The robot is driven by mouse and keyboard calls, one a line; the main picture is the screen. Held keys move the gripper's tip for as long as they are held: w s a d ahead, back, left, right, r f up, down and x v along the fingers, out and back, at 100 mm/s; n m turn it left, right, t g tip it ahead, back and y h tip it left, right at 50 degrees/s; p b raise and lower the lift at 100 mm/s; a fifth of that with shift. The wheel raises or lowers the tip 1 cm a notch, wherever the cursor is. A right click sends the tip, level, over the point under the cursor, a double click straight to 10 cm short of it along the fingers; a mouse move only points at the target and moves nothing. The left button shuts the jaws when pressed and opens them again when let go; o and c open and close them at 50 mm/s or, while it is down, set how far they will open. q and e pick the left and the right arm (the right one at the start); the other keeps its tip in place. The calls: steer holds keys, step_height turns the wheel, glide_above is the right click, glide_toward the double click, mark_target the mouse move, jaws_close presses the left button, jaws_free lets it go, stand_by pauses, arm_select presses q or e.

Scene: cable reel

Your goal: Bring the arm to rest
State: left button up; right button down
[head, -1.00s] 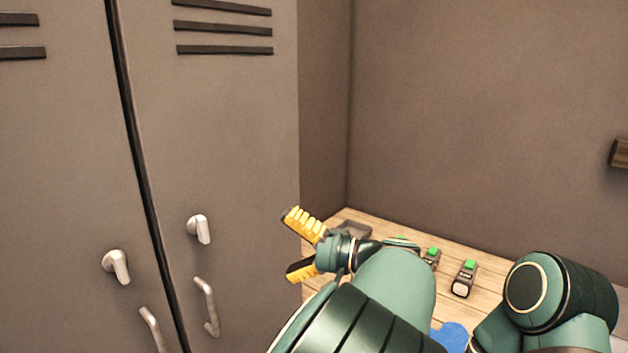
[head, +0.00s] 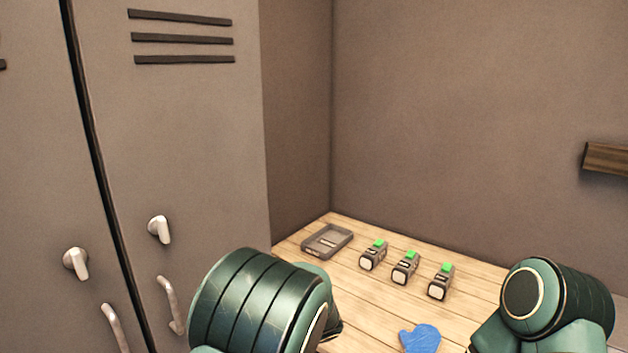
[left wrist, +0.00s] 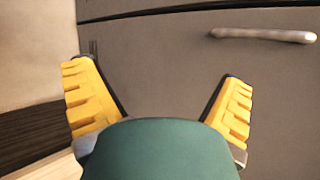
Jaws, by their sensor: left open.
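My left gripper (left wrist: 158,100) shows in the left wrist view with its two yellow fingers spread wide and nothing between them. A grey cabinet face with a metal handle (left wrist: 264,35) lies beyond the fingers. In the head view my left arm (head: 265,300) is folded low in front of the cabinet, and its gripper is out of sight. My right arm (head: 555,300) shows at the lower right of the head view. Its gripper is not in view.
Tall grey lockers (head: 185,130) stand at the left with knobs and handles, doors shut. A wooden table (head: 470,320) holds a grey tray (head: 345,243), three small green-topped devices (head: 405,268) and a blue mitt-shaped item (head: 420,339). A wooden piece (head: 606,159) juts from the right wall.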

arm_select(q)
steer(key=s+a+f+g+h, duration=0.15)
steer(key=s+f+h, duration=0.35)
steer(key=f, duration=0.6)
steer(key=s+d+f+n+h, duration=0.2)
steer(key=s+f+n+h, duration=0.2)
steer(key=s, duration=0.3)
steer(key=s+d+f+n+t+h, duration=0.1)
steer(key=s+d+f+n+h, duration=0.2)
steer(key=s, duration=0.5)
steer(key=shift+f+n+h, duration=0.6)
steer(key=shift+f+h, duration=0.1)
steer(key=shift+h, duration=0.4)
steer(key=shift+w+t, duration=0.1)
steer(key=shift+t, duration=0.15)
